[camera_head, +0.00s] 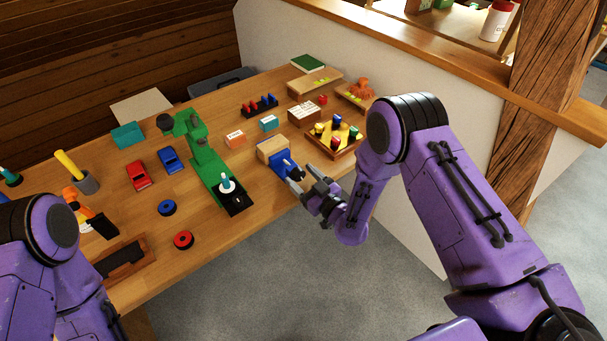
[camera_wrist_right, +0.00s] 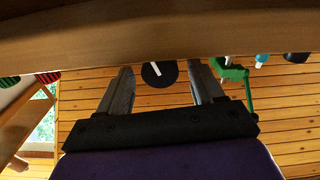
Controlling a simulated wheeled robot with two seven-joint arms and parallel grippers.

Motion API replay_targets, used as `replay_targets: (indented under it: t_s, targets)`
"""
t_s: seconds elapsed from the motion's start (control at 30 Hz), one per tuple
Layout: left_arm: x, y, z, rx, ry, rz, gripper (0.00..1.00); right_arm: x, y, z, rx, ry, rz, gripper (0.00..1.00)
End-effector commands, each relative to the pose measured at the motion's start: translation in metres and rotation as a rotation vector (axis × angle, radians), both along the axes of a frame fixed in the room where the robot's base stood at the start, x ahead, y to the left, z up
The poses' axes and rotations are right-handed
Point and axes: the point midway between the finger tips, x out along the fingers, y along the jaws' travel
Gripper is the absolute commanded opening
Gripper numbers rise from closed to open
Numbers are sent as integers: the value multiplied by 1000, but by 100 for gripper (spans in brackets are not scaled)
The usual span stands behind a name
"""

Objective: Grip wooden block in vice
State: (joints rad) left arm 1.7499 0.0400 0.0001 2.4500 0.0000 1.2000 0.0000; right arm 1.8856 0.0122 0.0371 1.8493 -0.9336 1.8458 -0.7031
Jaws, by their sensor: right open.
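The blue vice (camera_head: 284,167) is at the table's near right edge in the head view. The pale wooden block (camera_head: 271,148) sits at its back, against the blue body; I cannot tell whether the jaws touch it on both sides. My right gripper (camera_head: 297,184) is open and empty, just in front of the vice's handle end, at the table edge. In the right wrist view its two fingers (camera_wrist_right: 160,88) are apart, with a dark disc (camera_wrist_right: 158,74) bearing a white bar showing between them. My left arm enters at left; its gripper is not visible.
The green drill press (camera_head: 205,165) stands left of the vice. A tray of coloured pegs (camera_head: 335,138) is to the right. Toy cars and rings lie at left. Open floor is in front of the table.

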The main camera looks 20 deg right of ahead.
Motion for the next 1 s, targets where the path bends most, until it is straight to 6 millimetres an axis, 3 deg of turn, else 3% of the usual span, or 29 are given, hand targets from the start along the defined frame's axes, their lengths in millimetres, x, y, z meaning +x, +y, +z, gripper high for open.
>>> replay_targets:
  t_s: [0.27, 0.47, 0.8, 1.0]
  targets:
    - [0, 0, 1, 0, 0, 0, 67, 4, 1, -1, 2, 2, -1, 67]
    - [0, 0, 0, 0, 0, 0, 67, 3, 1, -1, 2, 2, -1, 10]
    - [0, 0, -11, 0, 0, 0, 67, 4, 0, -2, 159, 58, -3, 11]
    - [0, 0, -9, 0, 0, 0, 67, 3, 0, 0, 167, 62, -3, 11]
